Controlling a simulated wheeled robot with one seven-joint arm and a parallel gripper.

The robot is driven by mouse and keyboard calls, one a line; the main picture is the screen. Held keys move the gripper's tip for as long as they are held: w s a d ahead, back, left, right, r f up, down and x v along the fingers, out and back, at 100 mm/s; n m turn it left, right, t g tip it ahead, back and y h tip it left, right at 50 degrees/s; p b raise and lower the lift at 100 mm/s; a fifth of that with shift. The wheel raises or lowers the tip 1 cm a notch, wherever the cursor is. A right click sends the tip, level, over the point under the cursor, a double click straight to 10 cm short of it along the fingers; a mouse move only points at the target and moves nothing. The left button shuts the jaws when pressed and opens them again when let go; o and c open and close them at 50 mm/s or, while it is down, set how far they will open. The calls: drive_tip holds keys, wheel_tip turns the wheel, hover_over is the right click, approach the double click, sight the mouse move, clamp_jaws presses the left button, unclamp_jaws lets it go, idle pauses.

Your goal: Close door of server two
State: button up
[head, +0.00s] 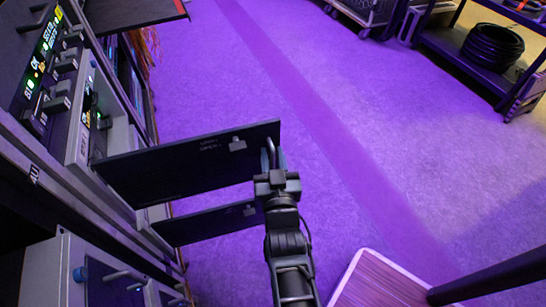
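Two dark flat doors stand swung open from the rack (75,165) on the left. The upper door (180,165) is the larger in view and has a small grey latch and faint lettering I cannot read. The lower door (205,225) stands below it, also with a small latch. I cannot tell which of them belongs to server two. My gripper (275,154) is at the free right edge of the upper door, overlapping it in view. Whether it touches the door, and whether its fingers are open or shut, is unclear.
A device with lit green displays (48,45) and several knobs fills the rack's upper left. A wheeled shelf (470,62) with a coiled black cable (492,46) stands at the upper right. A wood-topped surface (380,283) is at the bottom. The purple floor (380,130) between is clear.

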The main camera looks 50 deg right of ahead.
drive_tip(key=shift+c, duration=0.2)
clamp_jaws()
idle(0.3)
